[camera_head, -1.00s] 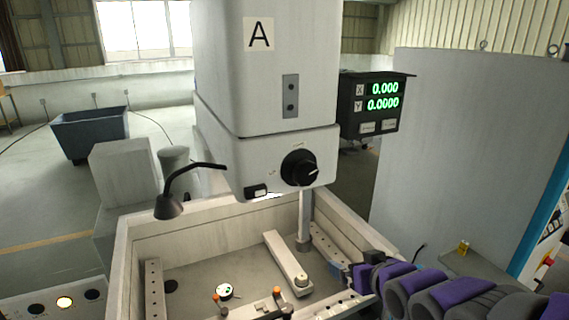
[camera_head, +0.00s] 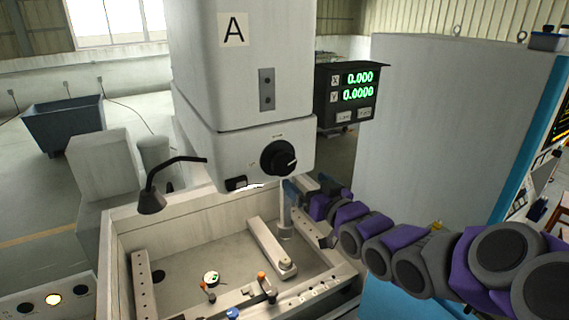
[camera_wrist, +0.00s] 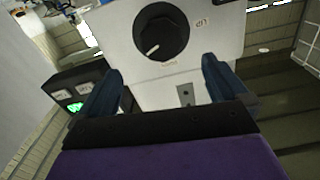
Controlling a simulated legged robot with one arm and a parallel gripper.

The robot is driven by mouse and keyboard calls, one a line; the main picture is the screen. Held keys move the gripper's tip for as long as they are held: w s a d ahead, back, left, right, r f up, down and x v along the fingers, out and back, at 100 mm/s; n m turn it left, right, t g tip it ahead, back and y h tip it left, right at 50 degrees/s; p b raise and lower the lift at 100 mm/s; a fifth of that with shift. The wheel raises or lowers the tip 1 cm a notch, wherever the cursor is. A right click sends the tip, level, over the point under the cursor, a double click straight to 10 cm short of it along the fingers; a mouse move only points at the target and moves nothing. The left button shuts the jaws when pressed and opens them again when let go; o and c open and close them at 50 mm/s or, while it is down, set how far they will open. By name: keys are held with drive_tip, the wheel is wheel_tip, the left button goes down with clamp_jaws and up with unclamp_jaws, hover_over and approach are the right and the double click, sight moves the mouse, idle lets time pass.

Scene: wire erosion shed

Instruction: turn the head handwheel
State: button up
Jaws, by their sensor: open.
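The head handwheel (camera_head: 278,158) is a round black knob with a white pointer line, on the lower front of the grey machine head (camera_head: 238,75) marked A. In the wrist view the handwheel (camera_wrist: 161,31) is at the top centre, beyond the fingertips and upside down. My gripper (camera_wrist: 162,85) is open, its two blue fingers apart with nothing between them. In the head view my gripper (camera_head: 292,190) is just below and right of the handwheel, apart from it. Part of the gripper is hard to make out there.
The readout box (camera_head: 347,95) hangs right of the head. A black lamp (camera_head: 152,200) on a bent arm stands to the left. Below is an open tank (camera_head: 120,212) with clamps and a bar. A large grey cabinet (camera_head: 440,130) stands at the right.

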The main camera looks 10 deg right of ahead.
sight(286, 166)
drive_tip(key=p+x, duration=0.1)
drive_tip(key=x, duration=1)
drive_tip(key=shift+w+a, duration=0.2)
drive_tip(key=shift+w, duration=0.15)
drive_tip(key=c, duration=1)
